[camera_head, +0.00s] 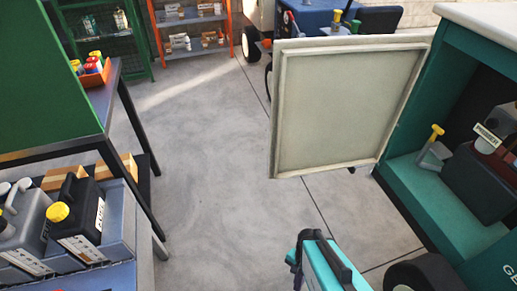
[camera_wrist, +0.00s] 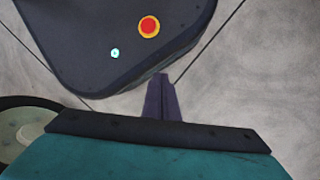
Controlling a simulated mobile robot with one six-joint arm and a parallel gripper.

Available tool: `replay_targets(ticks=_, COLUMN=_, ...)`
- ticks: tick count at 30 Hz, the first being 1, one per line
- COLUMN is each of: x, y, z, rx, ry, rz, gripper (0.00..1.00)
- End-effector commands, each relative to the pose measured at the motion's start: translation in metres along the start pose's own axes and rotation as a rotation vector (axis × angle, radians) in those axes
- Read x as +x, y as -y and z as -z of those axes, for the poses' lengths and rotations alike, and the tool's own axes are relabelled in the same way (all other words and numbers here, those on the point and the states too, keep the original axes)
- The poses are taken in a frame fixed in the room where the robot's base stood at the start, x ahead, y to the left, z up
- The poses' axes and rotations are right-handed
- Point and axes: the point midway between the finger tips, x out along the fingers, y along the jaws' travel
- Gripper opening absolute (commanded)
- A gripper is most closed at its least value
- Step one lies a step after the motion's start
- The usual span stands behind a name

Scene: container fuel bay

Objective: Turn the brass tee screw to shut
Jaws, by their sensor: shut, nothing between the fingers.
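In the head view, a yellow T-shaped handle (camera_head: 437,131) stands on a small grey block inside the open teal cabinet (camera_head: 408,190) at the right. It may be the brass tee screw, but it is too small to be sure. My gripper (camera_wrist: 162,84) is shut and empty, its dark fingers together, pointing down over the floor in the wrist view. In the head view, my gripper (camera_head: 297,266) is at the bottom middle, below and left of the cabinet opening, well apart from the T-handle. The T-handle is not in the wrist view.
The cabinet's pale door (camera_head: 335,110) stands open between the aisle and the opening. A dark labelled box (camera_head: 480,182) sits inside beside the T-handle. A black wheel (camera_head: 425,274) is below. Jugs (camera_head: 78,215) stand at the left. The grey floor (camera_head: 210,170) in the middle is clear.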

Motion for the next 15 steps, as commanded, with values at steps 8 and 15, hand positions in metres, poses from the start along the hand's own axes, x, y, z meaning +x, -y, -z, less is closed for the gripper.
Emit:
replay_targets(ticks=8, x=-0.001, y=-0.020, z=-0.003, rx=-0.359, ry=0.028, rz=-0.078, gripper=0.00)
replay_targets(ticks=15, x=-0.002, y=-0.030, z=-0.007, rx=-0.628, ry=0.066, rz=-0.110, gripper=0.00)
